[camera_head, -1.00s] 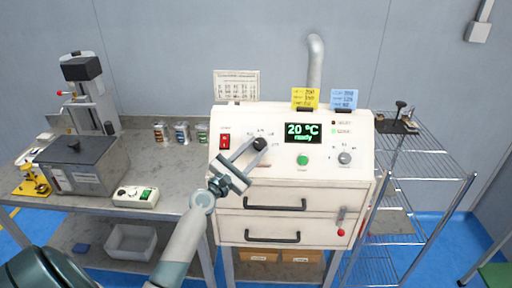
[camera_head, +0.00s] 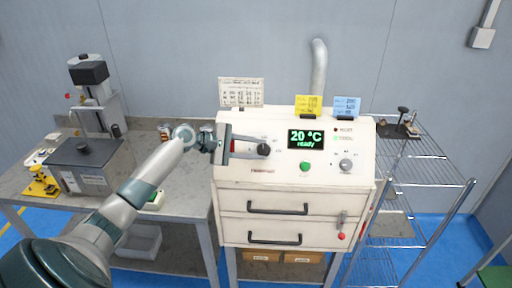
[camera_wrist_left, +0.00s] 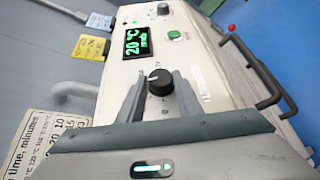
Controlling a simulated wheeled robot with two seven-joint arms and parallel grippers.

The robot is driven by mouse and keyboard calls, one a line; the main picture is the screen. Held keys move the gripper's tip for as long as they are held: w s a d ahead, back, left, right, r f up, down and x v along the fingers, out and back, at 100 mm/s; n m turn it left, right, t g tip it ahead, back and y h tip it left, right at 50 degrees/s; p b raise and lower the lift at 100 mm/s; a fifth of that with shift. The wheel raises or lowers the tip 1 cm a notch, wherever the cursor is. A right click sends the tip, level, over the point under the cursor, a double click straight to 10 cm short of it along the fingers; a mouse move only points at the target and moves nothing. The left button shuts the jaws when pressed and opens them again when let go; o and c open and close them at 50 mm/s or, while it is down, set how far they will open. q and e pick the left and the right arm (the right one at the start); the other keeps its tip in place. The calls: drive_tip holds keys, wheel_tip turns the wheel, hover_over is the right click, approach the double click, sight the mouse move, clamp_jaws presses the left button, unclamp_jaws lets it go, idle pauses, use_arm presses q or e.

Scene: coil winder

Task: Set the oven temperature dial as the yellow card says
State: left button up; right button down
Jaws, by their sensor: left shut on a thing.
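The white oven has a black temperature dial (camera_head: 264,150) on the left of its sloped panel; it also shows in the left wrist view (camera_wrist_left: 160,82). My left gripper (camera_head: 257,149) reaches it from the left, its fingers nearly level and shut on the dial, one on each side. The fingers hide part of the scale around it. A yellow card (camera_head: 308,104) stands on top of the oven; its print is too small to read surely. The green display (camera_head: 305,138) reads 20 °C and ready. My right gripper is not in view.
A blue card (camera_head: 346,106) stands beside the yellow one. A green button (camera_head: 305,167) and a second dial (camera_head: 345,165) are right of the gripper. A printed chart (camera_head: 241,91) stands behind. Drawer handles (camera_head: 277,208) stick out below. A wire rack (camera_head: 425,190) is on the right.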

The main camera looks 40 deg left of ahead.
use_arm(q)
drive_tip(key=m+g+p, duration=0.2)
drive_tip(key=w+r+m+g+y+p, duration=0.1)
drive_tip(key=m+g+p, duration=0.1)
drive_tip(key=p, duration=0.1)
drive_tip(key=m+g+y+p, duration=0.1)
drive_tip(key=g+p, duration=0.2)
drive_tip(key=shift+w+d+r+m, duration=0.15)
drive_tip(key=shift+r+m, duration=0.2)
drive_tip(key=shift+m, duration=0.05)
drive_tip(key=shift+w+d+f+m+g+y+p, duration=0.1)
drive_tip(key=shift+f+m+g+y+p, duration=0.1)
drive_tip(key=shift+m+g+y+p, duration=0.7)
drive_tip(key=shift+f+p, duration=0.1)
drive_tip(key=shift+p, duration=0.2)
drive_tip(key=o, duration=1)
drive_tip(key=shift+o, duration=0.2)
drive_tip(key=shift+r, duration=0.25)
drive_tip(key=shift+a+r+b, duration=0.4)
drive_tip(key=shift+r, duration=0.05)
drive_tip(key=b+v, duration=0.5)
drive_tip(key=v, duration=1.1)
drive_tip(key=shift+a+b, duration=0.15)
drive_tip(key=shift+b, duration=0.2)
